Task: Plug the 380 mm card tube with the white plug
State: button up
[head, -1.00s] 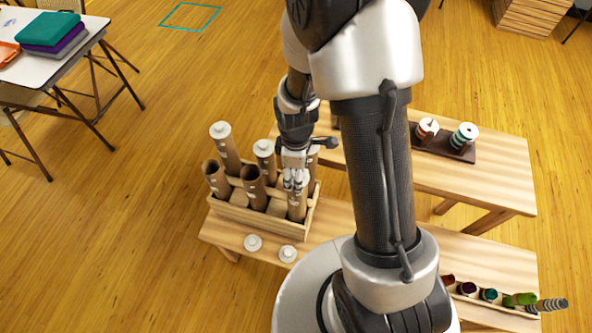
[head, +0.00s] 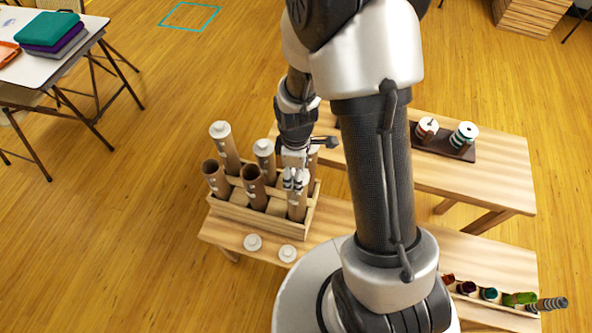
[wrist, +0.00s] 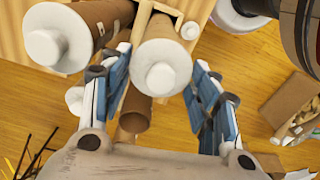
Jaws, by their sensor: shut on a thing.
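My gripper (head: 296,179) is over the front right card tube (head: 297,208) in the wooden rack (head: 232,213). In the wrist view my blue-padded fingers (wrist: 160,72) are closed around a white plug (wrist: 165,79). This plug is at the mouth of a brown card tube (wrist: 160,25); I cannot tell how deep it sits. Two open tubes, one at left (head: 214,180) and one in the middle (head: 253,187), stand in the front row. Tubes behind them carry white plugs, such as the back left one (head: 221,130). The length marks are too small to read.
Two loose white plugs, one at left (head: 253,242) and one at right (head: 288,254), lie on the bench (head: 330,222) in front of the rack. A second bench (head: 490,185) behind holds spools on a dark base (head: 452,148). A tray of coloured rolls (head: 490,300) is at right.

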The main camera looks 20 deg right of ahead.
jog(key=shift+r, duration=0.1)
dwell(0.3)
jog(key=shift+r+p, duration=0.65)
jog(key=shift+r, duration=0.05)
jog(key=shift+r, duration=0.2)
dwell(0.8)
jog(key=shift+r+p, duration=0.45)
jog(key=shift+r, duration=0.05)
jog(key=shift+r, duration=0.1)
dwell(0.6)
jog(key=o, duration=0.5)
jog(key=shift+c, duration=0.2)
